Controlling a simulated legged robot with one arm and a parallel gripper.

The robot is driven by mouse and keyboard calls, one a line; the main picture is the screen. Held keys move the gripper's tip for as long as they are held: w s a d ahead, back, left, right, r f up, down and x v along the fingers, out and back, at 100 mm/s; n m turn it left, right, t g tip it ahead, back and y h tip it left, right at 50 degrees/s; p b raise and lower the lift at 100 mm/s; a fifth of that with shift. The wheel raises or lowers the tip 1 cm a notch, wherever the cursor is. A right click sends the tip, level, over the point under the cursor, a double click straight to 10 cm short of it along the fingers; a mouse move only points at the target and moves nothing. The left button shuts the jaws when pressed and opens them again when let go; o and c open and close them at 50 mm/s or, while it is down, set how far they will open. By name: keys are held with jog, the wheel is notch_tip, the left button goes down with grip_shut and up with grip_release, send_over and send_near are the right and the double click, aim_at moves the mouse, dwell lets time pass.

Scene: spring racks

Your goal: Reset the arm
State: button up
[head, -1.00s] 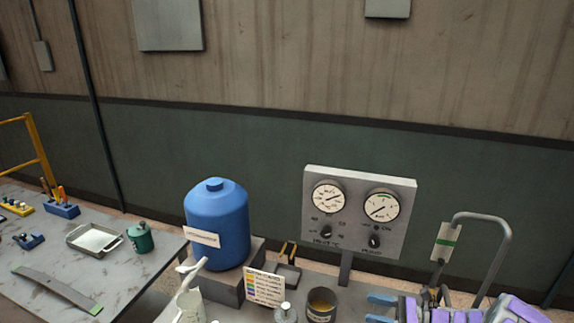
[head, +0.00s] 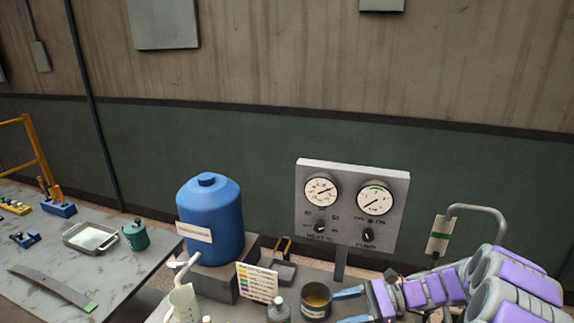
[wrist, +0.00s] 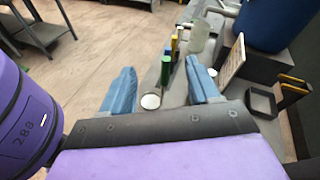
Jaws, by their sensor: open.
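My gripper (head: 350,306) is at the lower right of the head view, with its blue fingers spread and pointing left above the bench. In the wrist view my gripper (wrist: 162,92) is open, with nothing held between its two blue fingers. A small container with a pale round top (wrist: 151,101) shows in the gap between them, beyond or below the fingers. A dark cup with amber contents (head: 316,301) stands close to the fingers in the head view. I cannot tell whether they touch.
A blue drum (head: 210,220) stands on a grey block. A gauge panel (head: 352,207) stands behind the bench. A marble-topped table (head: 75,268) is at left.

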jog(key=s+a+r+n+g+h+b, duration=0.25)
jog(key=s+a+n+h, duration=0.2)
jog(key=s+a, duration=0.4)
jog(key=s+d+f+n+h+b, duration=0.1)
jog(key=s+n+h, duration=0.4)
jog(key=s, duration=0.7)
jog(key=s+d+f+n+t+h+b, duration=0.1)
jog(key=s+d+n+h+b, duration=0.3)
jog(key=s, duration=0.8)
jog(key=shift+d+f+n+h, duration=0.2)
jog(key=shift+d+n+h, duration=0.6)
jog(key=shift+d, duration=0.35)
jog(key=shift+a, duration=0.35)
